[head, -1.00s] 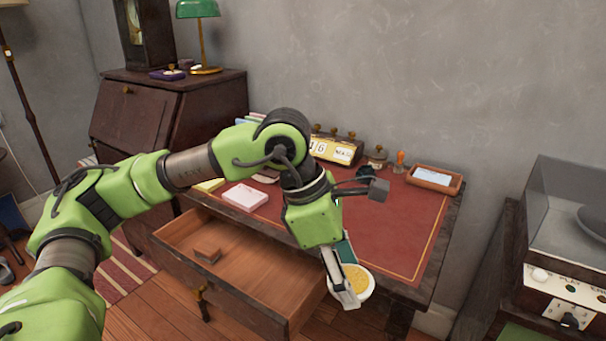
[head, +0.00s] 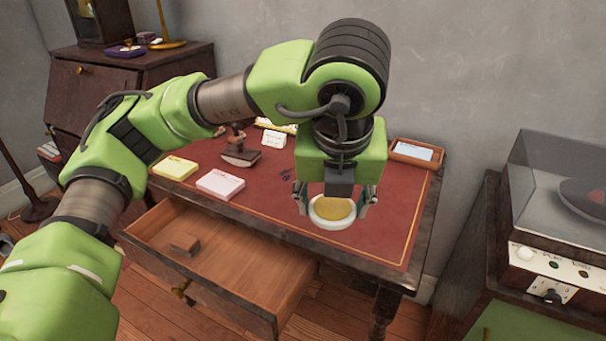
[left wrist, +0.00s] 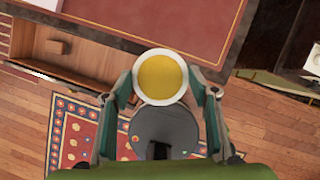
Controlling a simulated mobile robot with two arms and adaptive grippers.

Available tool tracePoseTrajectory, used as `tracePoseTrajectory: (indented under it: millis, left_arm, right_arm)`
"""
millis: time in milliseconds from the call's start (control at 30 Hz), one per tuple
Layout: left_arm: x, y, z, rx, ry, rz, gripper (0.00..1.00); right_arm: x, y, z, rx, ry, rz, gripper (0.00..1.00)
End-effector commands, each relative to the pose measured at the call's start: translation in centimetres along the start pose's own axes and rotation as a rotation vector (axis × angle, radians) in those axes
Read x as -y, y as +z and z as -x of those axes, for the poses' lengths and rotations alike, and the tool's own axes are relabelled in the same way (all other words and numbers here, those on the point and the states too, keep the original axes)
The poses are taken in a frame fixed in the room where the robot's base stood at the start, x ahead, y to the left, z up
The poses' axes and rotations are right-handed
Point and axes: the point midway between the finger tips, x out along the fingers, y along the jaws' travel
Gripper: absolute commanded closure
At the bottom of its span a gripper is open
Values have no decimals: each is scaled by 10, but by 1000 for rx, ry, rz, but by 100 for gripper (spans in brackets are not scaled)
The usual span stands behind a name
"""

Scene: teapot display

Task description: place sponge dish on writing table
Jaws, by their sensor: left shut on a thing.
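The sponge dish is a round white dish with a yellow sponge (head: 334,208) in it. My left gripper (head: 334,204) is shut on the dish, with a finger at each side of its rim. The dish also shows in the left wrist view (left wrist: 162,78), level between the two fingers. The writing table (head: 393,225) has a red leather top with a gold line and dark wood edges. In the head view the dish shows over the front right part of the top; the wrist view shows it by the front edge. I cannot tell its exact height. My right gripper is not in view.
An open drawer (head: 215,262) with a small brown block (head: 184,244) juts from the table's front. Pink notes (head: 220,184), yellow notes (head: 175,168) and a blotter (head: 241,157) lie to the left. A wooden tray (head: 416,154) is at the back right. A record player (head: 560,215) stands right.

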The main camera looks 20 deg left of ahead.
Motion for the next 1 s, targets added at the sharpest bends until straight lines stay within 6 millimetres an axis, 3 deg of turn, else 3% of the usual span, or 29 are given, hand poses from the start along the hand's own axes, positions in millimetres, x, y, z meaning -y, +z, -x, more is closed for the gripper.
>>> tracePoseTrajectory:
  millis: [333,500,867,1000]
  left_arm:
    - [12,58,-70,-9,2,5,73]
    - [15,71,-106,-4,3,3,73]
    - [19,81,-138,-3,1,1,73]
    - [19,73,-159,-3,2,-1,73]
  right_arm:
    - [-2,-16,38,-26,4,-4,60]
    - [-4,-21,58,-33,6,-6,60]
    - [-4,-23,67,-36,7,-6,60]
    - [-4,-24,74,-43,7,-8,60]
